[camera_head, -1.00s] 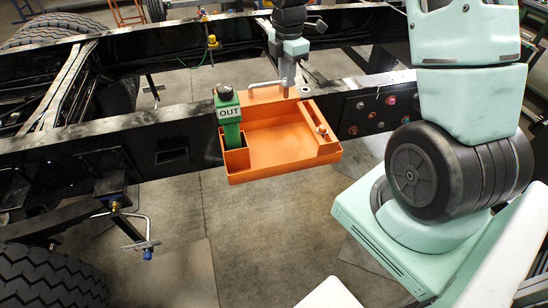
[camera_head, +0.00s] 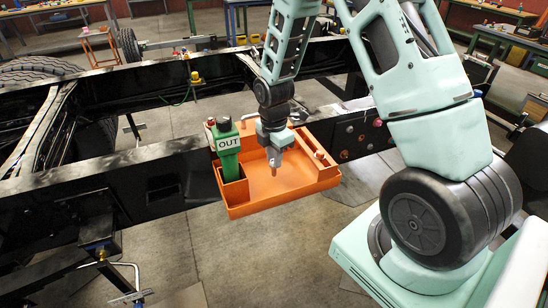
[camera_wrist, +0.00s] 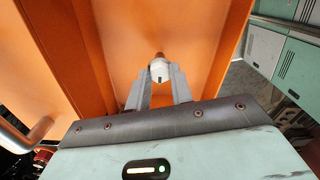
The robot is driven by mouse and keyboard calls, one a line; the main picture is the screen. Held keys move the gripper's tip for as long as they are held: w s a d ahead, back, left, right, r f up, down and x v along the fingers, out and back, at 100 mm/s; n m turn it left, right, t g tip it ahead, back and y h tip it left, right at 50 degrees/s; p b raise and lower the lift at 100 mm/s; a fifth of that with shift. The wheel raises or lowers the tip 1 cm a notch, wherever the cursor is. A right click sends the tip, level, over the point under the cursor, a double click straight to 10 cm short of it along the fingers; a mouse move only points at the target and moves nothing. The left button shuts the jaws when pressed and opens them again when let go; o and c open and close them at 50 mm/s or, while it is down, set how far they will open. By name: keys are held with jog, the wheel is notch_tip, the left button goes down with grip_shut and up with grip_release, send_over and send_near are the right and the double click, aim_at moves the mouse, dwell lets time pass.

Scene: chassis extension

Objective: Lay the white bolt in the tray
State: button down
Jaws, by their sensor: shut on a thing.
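The orange tray (camera_head: 290,195) hangs at the black chassis rail, and its open floor faces up. My gripper (camera_head: 274,160) is over the tray's main compartment, pointing down. In the wrist view my gripper (camera_wrist: 158,76) is shut on the white bolt (camera_wrist: 158,71), which has a copper-brown end pointing away from the gripper. The bolt is between the fingertips, with the orange tray floor behind it. I cannot tell for sure whether its far end touches the floor. In the head view the bolt is mostly hidden by the fingers.
A green bottle marked OUT (camera_head: 227,147) stands in the tray's left compartment. A small part (camera_head: 319,155) is at the tray's right side. The black chassis rail (camera_head: 105,180) runs behind the tray. A grey pipe (camera_wrist: 22,138) shows at lower left in the wrist view.

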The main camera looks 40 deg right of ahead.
jog(key=shift+f, duration=0.5)
jog(key=c, duration=1.2)
grip_release()
jog(key=shift+f, duration=0.15)
jog(key=shift+c, duration=0.2)
notch_tip(320, 180, up, 12)
jog(key=b, duration=0.1)
jog(key=shift+r+b, duration=0.2)
jog(key=shift+b, duration=0.1)
